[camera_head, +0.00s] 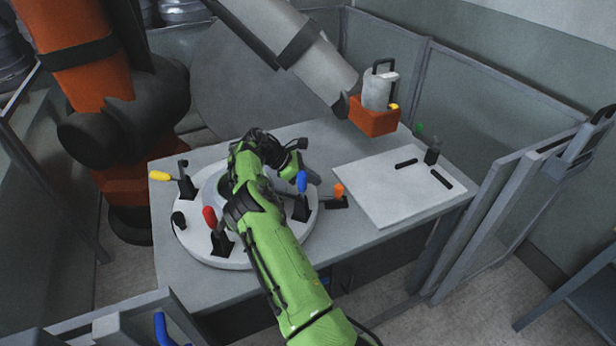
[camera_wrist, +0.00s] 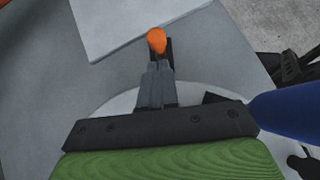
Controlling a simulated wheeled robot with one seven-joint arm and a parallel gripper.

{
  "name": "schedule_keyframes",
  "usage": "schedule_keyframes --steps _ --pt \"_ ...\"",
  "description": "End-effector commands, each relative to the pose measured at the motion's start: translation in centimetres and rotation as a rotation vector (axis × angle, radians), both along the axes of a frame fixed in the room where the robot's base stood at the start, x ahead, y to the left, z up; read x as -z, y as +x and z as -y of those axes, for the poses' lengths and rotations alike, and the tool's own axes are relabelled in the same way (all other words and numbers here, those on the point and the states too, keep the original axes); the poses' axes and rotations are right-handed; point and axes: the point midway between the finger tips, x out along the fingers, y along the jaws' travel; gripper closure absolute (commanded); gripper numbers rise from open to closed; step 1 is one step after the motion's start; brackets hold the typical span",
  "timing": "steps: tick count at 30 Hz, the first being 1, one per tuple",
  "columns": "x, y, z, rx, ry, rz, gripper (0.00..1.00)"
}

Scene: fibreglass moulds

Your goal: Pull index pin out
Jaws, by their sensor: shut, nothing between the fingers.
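I cannot pick out the index pin for certain. A small black knob (camera_head: 178,219) stands at the left rim of the white round plate (camera_head: 190,250) and could be it. My gripper (camera_wrist: 157,68) is shut and empty in the wrist view, its fingertips in line with an orange clamp handle (camera_wrist: 157,41) beyond them. Whether they touch it I cannot tell. In the head view the fingertips are hidden by my green arm, which reaches over the round plate. A blue clamp handle (camera_wrist: 288,110) is close on the right in the wrist view.
Clamps with yellow (camera_head: 160,176), red (camera_head: 209,217), blue (camera_head: 302,181) and orange (camera_head: 338,190) handles stand around the round plate. A white board (camera_head: 390,205) lies right on the grey table (camera_head: 185,290).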

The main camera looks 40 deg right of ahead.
Motion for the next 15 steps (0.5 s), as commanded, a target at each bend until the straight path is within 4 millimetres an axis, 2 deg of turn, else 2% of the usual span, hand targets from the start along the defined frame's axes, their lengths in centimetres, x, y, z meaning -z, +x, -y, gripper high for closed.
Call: schedule_keyframes --steps 1,6,15 --pt "0.9 -0.6 0.6 0.004 0.002 -0.001 1.0" --pt "2.8 -1.8 2.4 0.001 0.0 0.0 1.0" --pt "3.5 -2.3 3.2 0.0 -0.001 0.001 1.0"
